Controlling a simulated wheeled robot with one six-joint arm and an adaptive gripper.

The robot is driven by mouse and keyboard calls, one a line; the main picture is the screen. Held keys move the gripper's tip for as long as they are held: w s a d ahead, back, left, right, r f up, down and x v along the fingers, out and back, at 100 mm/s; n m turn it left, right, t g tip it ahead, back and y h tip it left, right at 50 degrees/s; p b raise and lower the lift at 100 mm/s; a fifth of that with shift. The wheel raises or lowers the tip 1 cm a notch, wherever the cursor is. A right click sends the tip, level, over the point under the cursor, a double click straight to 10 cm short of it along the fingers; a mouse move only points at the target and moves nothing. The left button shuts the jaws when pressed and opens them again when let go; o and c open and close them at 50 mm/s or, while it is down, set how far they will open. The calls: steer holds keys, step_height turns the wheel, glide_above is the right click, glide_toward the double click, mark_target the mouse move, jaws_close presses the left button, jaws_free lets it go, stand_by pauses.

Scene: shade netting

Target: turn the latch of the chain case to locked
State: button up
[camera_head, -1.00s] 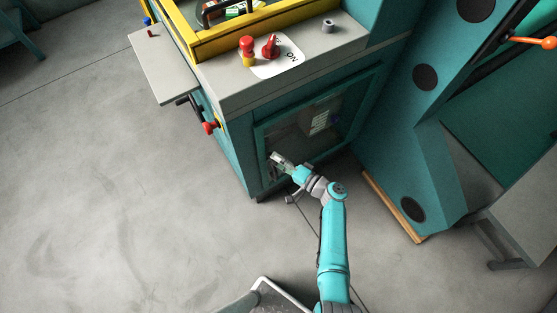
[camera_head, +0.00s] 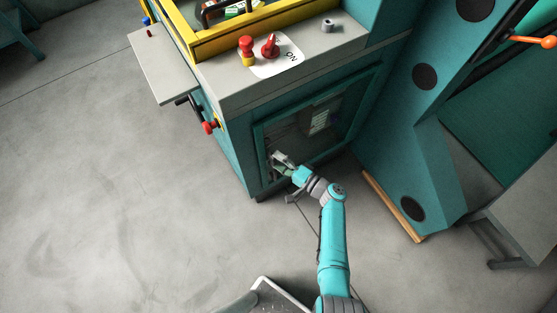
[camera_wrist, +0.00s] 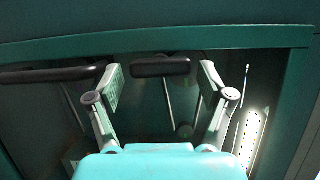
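The chain case shows as a teal-framed recess with a dark panel (camera_head: 345,112) low on the front of the machine. My gripper (camera_head: 279,158) is at its lower left corner. In the wrist view my gripper (camera_wrist: 162,75) is open, with one finger on each side of a short dark horizontal bar (camera_wrist: 160,67). The bar looks like the latch handle, but I cannot tell for sure. Gaps show between the bar and both fingers. In the head view my gripper covers this spot, so the latch's setting cannot be read.
Another dark bar (camera_wrist: 50,75) lies left of the fingers, close to the left one. A teal frame edge (camera_wrist: 160,40) runs above them. A bright strip (camera_wrist: 250,138) is at right. A red knob (camera_head: 209,127) sticks out of the machine's left side. The floor at left is clear.

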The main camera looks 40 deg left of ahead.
steer(key=shift+d, duration=0.1)
steer(key=d, duration=1.2)
steer(key=shift+f, duration=0.1)
stand_by(0.4)
steer(key=s+d+f+m+t+h, duration=0.2)
steer(key=s+d+f+t+h, duration=0.3)
steer(key=s+d+f, duration=0.55)
steer(key=s+d+t+h, duration=0.2)
steer(key=s+d+h, duration=0.5)
steer(key=s+d, duration=0.35)
steer(key=s+d+r+t+h, duration=0.2)
steer(key=s+d+r, duration=0.2)
steer(key=r, duration=0.3)
steer(key=s+d+r+t+h, duration=0.2)
steer(key=s+d+r, duration=0.15)
steer(key=r, duration=0.45)
steer(key=s+d+r+n+t+h, duration=0.1)
steer(key=r+t, duration=0.1)
steer(key=r, duration=0.8)
steer(key=s+d+r+n+t+h, duration=0.1)
steer(key=s+d+r+t, duration=0.1)
steer(key=r, duration=0.9)
